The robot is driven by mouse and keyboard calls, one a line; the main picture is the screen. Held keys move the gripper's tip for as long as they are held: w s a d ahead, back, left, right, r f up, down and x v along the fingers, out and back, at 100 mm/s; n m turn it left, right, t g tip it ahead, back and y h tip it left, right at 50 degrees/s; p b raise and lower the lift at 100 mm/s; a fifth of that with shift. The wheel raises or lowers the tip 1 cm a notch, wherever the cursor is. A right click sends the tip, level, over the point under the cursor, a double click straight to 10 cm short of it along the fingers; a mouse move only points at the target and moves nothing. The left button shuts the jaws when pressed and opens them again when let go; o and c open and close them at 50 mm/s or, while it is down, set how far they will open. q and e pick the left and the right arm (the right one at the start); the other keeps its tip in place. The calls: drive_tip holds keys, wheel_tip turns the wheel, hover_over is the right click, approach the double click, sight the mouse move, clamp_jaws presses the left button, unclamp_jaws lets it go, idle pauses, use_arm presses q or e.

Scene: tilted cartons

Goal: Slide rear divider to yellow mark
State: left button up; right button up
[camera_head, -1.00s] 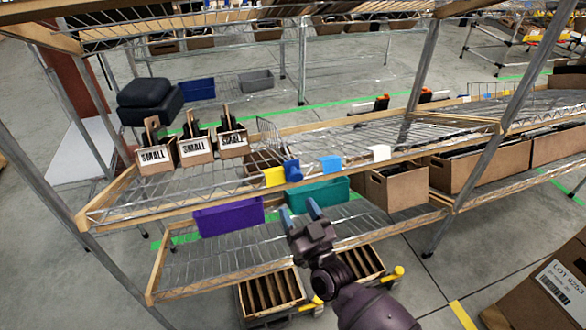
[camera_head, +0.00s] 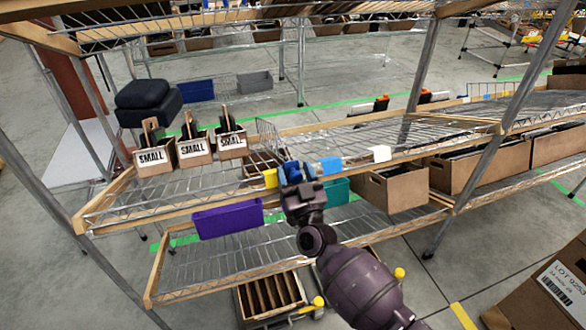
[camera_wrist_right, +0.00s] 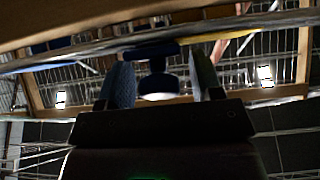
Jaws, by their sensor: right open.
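A wire divider (camera_head: 270,138) stands on the upper shelf, behind the front rail. A dark blue block (camera_head: 292,170), apparently its front handle, sits at the rail just right of the yellow mark (camera_head: 270,178). My right gripper (camera_head: 297,175) is raised in front of the rail at this block and partly covers it. In the right wrist view the open fingers (camera_wrist_right: 163,82) stand on either side of a dark blue knob-like part (camera_wrist_right: 152,50); I cannot tell whether they touch it. My left gripper is not in view.
A light blue tag (camera_head: 331,165) and a white tag (camera_head: 380,154) sit farther right on the rail. Small cartons (camera_head: 194,151) stand at left on the shelf. A purple bin (camera_head: 228,218) and a teal bin (camera_head: 336,190) are below. The shelf right of the divider is largely clear.

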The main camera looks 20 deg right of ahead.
drive_tip(key=shift+w+r, duration=0.25)
drive_tip(key=shift+w, duration=0.3)
drive_tip(key=shift+c, duration=0.4)
clamp_jaws()
drive_tip(key=a, duration=0.4)
drive_tip(key=shift+s+a, duration=0.1)
drive_tip(key=shift+a, duration=0.1)
drive_tip(key=shift+o, duration=0.4)
unclamp_jaws()
drive_tip(key=shift+p, duration=0.3)
